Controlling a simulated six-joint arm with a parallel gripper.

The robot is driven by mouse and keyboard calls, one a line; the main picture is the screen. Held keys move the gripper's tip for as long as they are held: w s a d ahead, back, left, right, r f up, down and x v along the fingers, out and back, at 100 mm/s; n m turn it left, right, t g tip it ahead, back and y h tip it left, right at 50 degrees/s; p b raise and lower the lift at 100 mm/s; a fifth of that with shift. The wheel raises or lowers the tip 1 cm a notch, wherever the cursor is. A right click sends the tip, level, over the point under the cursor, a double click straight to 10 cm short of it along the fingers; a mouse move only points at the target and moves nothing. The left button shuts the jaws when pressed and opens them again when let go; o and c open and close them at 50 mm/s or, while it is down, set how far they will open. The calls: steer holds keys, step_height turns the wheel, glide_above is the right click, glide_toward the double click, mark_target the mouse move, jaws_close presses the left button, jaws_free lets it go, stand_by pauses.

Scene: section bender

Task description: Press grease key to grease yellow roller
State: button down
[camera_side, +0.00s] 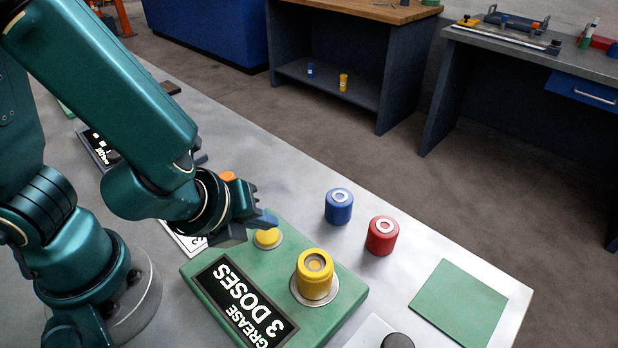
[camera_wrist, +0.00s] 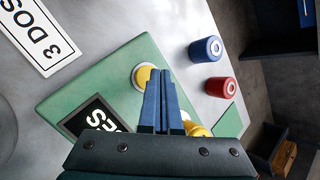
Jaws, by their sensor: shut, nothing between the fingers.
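The green grease box (camera_side: 345,290) has a black label reading "GREASE 3 DOSES". A round yellow grease key (camera_side: 267,239) with a pale rim sits on its top; it also shows in the wrist view (camera_wrist: 143,76), partly behind my fingers. The yellow roller (camera_side: 315,272) stands upright on a metal disc on the same box. In the wrist view the roller (camera_wrist: 197,130) is mostly hidden by my fingers. My gripper (camera_side: 268,221) is shut and empty, its fingertips right at the key. In the wrist view the fingertips (camera_wrist: 160,74) overlap the key's edge. I cannot tell whether they touch it.
A blue roller (camera_side: 339,206) and a red roller (camera_side: 382,235) stand on the grey table behind the box. A flat green square (camera_side: 459,305) lies at the right. A black knob (camera_side: 397,341) is at the front edge of view. The table beyond the rollers is clear.

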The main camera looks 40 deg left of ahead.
mark_target(264, 235)
steer(key=shift+r, duration=0.2)
steer(key=shift+r, duration=2.5)
steer(key=shift+w+a, duration=0.15)
steer(key=shift+a, duration=0.15)
steer(key=s+a+r+n+y, duration=0.1)
steer(key=a+r+n, duration=0.3)
steer(key=a+n, duration=0.55)
steer(key=s+d+r+n+g+h, duration=0.1)
steer(key=s+d+n, duration=0.3)
steer(key=n, duration=1.1)
steer(key=shift+s+d+g+h, duration=0.15)
steer(key=shift+s+g+h, duration=0.15)
steer(key=shift+s+h, duration=0.35)
